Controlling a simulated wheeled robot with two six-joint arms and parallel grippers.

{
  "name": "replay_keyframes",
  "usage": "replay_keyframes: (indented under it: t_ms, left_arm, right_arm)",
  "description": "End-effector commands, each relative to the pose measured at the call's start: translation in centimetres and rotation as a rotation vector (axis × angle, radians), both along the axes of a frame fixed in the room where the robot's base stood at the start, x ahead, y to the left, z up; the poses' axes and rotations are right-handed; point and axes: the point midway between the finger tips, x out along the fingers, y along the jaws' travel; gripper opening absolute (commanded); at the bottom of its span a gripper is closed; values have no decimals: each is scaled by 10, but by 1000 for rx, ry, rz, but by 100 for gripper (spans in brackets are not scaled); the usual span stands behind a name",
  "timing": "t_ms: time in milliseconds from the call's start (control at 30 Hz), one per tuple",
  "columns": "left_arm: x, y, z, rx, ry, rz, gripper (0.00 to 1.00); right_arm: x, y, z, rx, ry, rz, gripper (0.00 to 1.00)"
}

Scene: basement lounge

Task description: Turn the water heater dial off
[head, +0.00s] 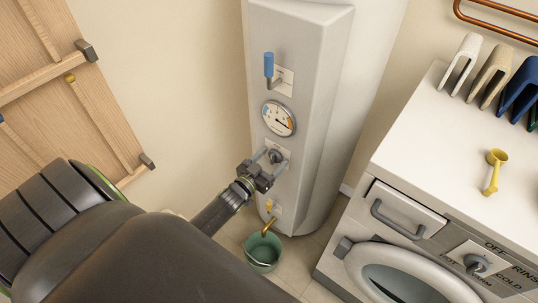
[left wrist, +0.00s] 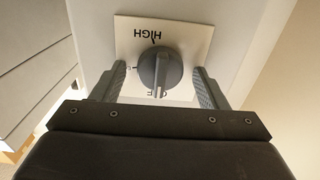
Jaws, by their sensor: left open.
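The water heater (head: 290,60) is a tall pale cabinet against the wall. Its grey dial (head: 275,157) sits below a round gauge (head: 278,118). In the left wrist view the dial (left wrist: 160,70) is on a white plate (left wrist: 196,36) with upside-down lettering, HIGH at the top and a partly covered OFF at the bottom. The dial's ridge runs nearly up and down in that picture; I cannot tell which end points. My left gripper (head: 271,161) is open, one finger on each side of the dial, with gaps visible. My right gripper is not in view.
A blue-handled lever (head: 269,66) is above the gauge. A brass tap (head: 268,226) is below the dial, over a green bucket (head: 262,250) on the floor. A washing machine (head: 400,150) stands right, with a yellow scoop (head: 494,170) on top. A wooden door (head: 50,85) is left.

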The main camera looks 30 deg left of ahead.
Motion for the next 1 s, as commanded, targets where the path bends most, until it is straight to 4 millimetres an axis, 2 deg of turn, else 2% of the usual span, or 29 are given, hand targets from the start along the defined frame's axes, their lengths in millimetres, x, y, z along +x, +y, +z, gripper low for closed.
replay_keyframes:
  t_ms: [133,267,800,1000]
  left_arm:
    - [-6,1,-1,1,1,0,67]
    - [-24,2,-2,1,2,1,67]
    - [-135,11,-3,1,3,0,67]
    - [-163,13,-2,0,2,0,67]
  right_arm:
    - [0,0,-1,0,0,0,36]
    - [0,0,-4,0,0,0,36]
    - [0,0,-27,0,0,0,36]
    - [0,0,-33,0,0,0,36]
